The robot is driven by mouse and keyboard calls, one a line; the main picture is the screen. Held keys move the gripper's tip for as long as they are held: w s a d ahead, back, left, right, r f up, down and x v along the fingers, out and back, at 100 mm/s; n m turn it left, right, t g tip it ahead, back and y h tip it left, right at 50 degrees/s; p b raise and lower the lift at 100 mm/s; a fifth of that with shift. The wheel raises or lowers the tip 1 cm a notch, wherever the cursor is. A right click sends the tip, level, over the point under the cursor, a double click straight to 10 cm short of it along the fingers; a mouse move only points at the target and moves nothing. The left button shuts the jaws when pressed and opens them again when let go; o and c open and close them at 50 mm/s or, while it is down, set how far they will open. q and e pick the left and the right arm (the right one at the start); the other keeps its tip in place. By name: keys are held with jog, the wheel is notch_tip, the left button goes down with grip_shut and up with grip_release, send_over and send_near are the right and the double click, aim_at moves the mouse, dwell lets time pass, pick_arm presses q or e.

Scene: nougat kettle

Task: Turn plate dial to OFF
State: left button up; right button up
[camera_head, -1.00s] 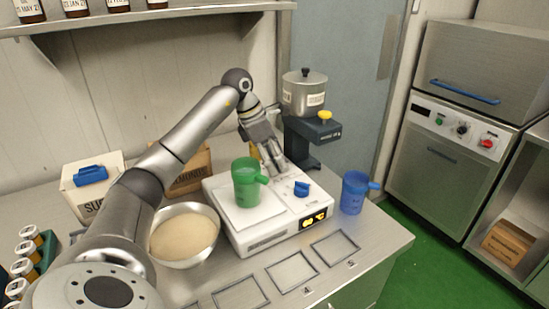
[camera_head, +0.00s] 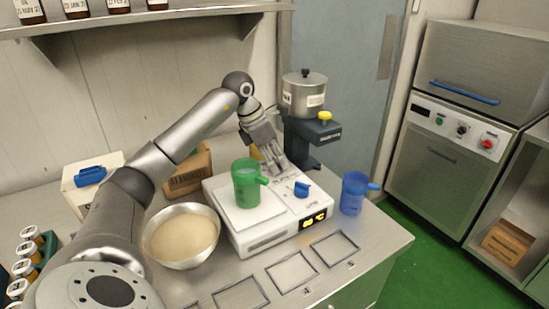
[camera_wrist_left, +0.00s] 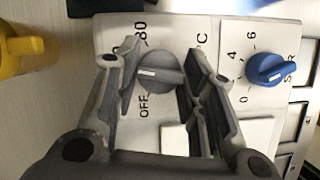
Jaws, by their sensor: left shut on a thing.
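The white hot plate (camera_head: 262,232) stands on the steel bench with a green jug (camera_head: 246,184) on its top. Its grey plate dial (camera_wrist_left: 160,72) shows in the left wrist view, with its white mark pointing left, a little above the printed OFF (camera_wrist_left: 143,105). My left gripper (camera_head: 277,166) is at the back of the hot plate. In the wrist view its fingers (camera_wrist_left: 160,82) are on both sides of the grey dial and shut on it. The fingers hide the dial in the head view. A blue stir dial (camera_wrist_left: 271,69) sits to the right of it.
A blue jug (camera_head: 354,194) stands right of the hot plate, and a bowl of pale powder (camera_head: 183,236) on its left. A dark stand with a metal pot (camera_head: 305,95) is close behind my gripper. A yellow object (camera_wrist_left: 20,50) is at the wrist view's left edge.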

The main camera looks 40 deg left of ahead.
pick_arm(q)
jog(key=n+y+p, duration=0.1)
jog(key=n, duration=0.2)
jog(key=shift+d+r+n+t, duration=0.1)
jog(key=shift+n+t, duration=0.2)
jog(key=n+y+p, duration=0.1)
jog(key=n+y, duration=0.1)
jog(key=n, duration=0.2)
jog(key=shift+d+n, duration=0.15)
jog(key=shift+n, duration=0.15)
jog(key=n+y, duration=0.1)
jog(key=n, duration=0.3)
jog(key=shift+w+d+g+y, duration=0.1)
jog(key=shift+g+y, duration=0.3)
jog(key=shift+n+g+y+p, duration=0.4)
jog(key=shift+n+y, duration=0.1)
jog(key=shift+n, duration=1.2)
jog(key=o, duration=1)
jog(key=v, duration=1.1)
jog(key=shift+r, duration=0.4)
